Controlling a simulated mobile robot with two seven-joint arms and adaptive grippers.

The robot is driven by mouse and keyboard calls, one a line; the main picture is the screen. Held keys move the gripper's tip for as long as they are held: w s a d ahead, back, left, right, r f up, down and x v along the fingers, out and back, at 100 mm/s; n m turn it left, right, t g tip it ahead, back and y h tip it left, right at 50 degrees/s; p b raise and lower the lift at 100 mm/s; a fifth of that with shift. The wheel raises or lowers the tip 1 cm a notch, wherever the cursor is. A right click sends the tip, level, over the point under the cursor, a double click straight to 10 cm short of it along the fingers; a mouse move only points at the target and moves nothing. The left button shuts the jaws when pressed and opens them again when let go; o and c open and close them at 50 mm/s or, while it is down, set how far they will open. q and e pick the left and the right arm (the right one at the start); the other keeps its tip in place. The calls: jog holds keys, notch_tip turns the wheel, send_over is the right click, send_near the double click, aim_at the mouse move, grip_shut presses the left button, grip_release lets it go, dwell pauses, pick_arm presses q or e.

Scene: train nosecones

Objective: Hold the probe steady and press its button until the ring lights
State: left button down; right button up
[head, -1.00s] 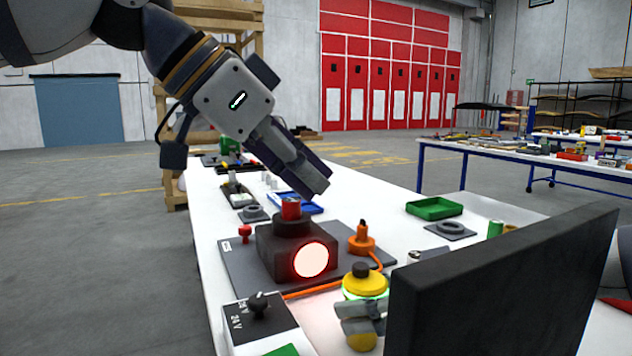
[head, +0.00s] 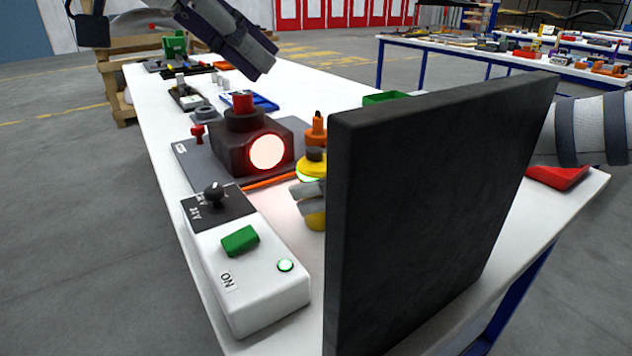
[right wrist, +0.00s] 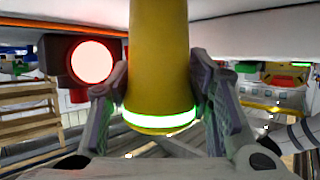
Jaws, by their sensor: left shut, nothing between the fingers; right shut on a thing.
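The yellow probe (head: 314,168) stands roughly upright with a dark cap, seemingly its button (head: 316,154), on top. My right gripper (head: 313,204) is shut on the probe's lower body; a black panel hides the rest of it. In the right wrist view, the probe (right wrist: 158,55) is between the two fingers (right wrist: 162,100), and its ring (right wrist: 160,119) glows bright green-white. A green glow also shows on the probe in the head view. My left gripper (head: 260,62) is shut and empty, above and left of the probe, well apart from the button.
A dark box with a lit round lamp (head: 267,152) and red top (head: 243,102) stands left of the probe. The white control box (head: 255,290) has a green switch and lit green light. An orange plug (head: 317,130) stands behind the probe. The black panel (head: 430,200) blocks the right foreground.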

jog(key=o, duration=1.3)
